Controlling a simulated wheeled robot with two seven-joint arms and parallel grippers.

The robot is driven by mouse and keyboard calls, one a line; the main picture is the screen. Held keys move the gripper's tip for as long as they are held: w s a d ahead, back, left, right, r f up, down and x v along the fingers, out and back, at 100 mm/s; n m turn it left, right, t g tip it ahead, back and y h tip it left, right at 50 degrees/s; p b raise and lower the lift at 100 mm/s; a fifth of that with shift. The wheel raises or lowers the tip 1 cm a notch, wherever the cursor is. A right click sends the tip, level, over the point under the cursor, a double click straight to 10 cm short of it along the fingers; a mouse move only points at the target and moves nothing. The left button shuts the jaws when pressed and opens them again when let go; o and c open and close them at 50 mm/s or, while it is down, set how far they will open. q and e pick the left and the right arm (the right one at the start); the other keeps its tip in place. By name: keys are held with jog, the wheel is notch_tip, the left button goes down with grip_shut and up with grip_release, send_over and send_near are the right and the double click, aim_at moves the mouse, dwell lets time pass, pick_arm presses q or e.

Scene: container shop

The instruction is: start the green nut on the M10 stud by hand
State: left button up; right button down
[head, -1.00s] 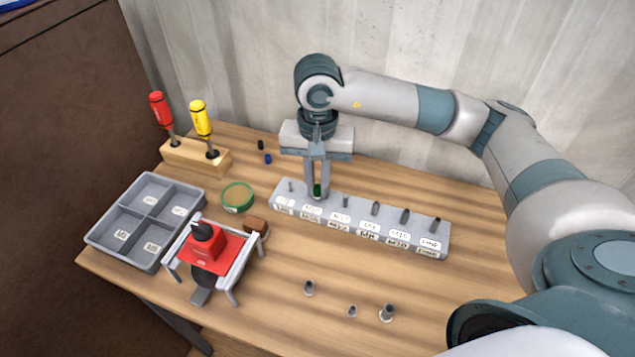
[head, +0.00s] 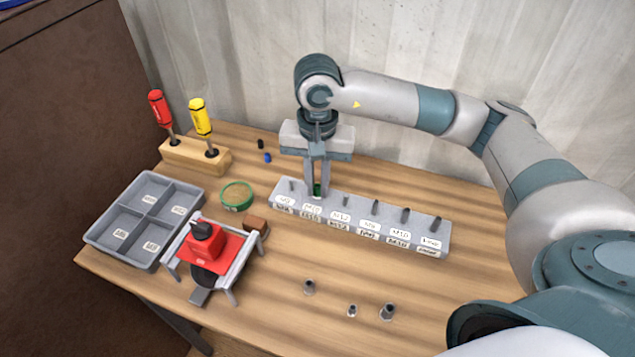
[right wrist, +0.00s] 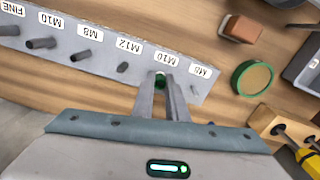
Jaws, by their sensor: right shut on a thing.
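The green nut (head: 317,189) is between the fingertips of my right gripper (head: 316,193), over the second stud from the left on the grey stud block (head: 352,228). The right gripper points straight down and is shut on the nut. In the right wrist view the nut (right wrist: 160,82) shows as a small green patch between the fingertips (right wrist: 163,90), beside a label reading M10 (right wrist: 166,58). The fingers hide most of the nut and the stud under it. I cannot tell whether the threads are engaged. My left gripper is out of view.
Other studs stand along the block, one at its left end. A round green tin (head: 237,194), grey divided tray (head: 107,215), red device on a stand (head: 207,252) and screwdriver rack (head: 190,157) are to the left. Loose metal parts (head: 387,312) stand in front.

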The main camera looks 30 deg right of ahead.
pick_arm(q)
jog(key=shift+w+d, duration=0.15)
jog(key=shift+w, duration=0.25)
pick_arm(e)
jog(key=shift+f, duration=0.1)
jog(key=shift+m, duration=0.3)
jog(key=m, duration=0.7)
jog(key=shift+m, duration=0.8)
jog(key=shift+m, duration=0.3)
